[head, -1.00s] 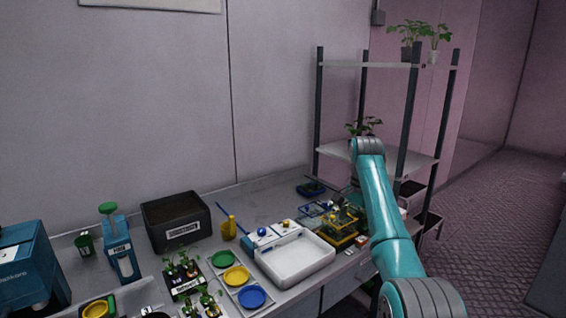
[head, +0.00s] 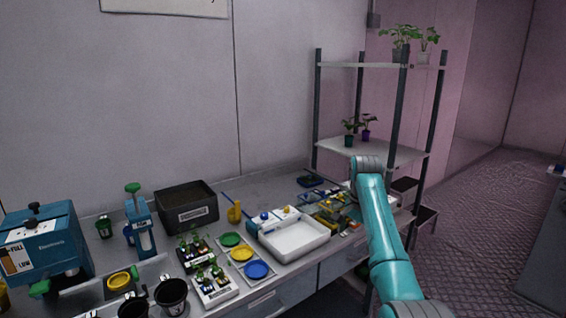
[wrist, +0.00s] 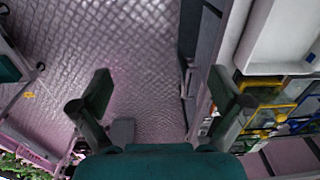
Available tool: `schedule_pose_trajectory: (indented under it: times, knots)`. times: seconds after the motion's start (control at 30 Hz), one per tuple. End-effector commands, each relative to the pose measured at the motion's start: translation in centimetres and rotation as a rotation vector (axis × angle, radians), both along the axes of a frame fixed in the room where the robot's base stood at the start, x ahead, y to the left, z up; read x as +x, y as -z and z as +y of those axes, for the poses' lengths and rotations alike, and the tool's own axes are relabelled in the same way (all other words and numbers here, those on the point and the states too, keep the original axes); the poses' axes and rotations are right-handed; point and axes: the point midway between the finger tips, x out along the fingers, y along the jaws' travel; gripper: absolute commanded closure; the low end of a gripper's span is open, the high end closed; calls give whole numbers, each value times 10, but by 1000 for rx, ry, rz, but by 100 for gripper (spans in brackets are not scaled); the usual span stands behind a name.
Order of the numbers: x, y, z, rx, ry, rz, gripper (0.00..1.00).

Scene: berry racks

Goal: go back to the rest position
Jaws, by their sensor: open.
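My gripper shows in the wrist view (wrist: 165,90) with its two fingers spread wide and nothing between them. Beyond the fingers are the textured floor (wrist: 110,40) and the edge of the bench. In the head view my teal arm reaches up and forward over the right end of the bench, and the gripper itself is hidden behind it.
The bench holds a white tray (head: 300,239), yellow and blue frames (head: 329,221), a black bin (head: 187,207), coloured dishes (head: 257,270) and a blue machine (head: 45,250). A shelf rack (head: 372,152) with potted plants stands behind my arm. Open floor (head: 490,220) lies to the right.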

Motion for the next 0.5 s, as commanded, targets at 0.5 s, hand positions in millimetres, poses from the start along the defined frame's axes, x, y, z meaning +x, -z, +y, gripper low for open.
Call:
schedule_pose_trajectory:
  times: [0.5]
  knots:
    - [-18,155,4,-15,-102,-135,0]
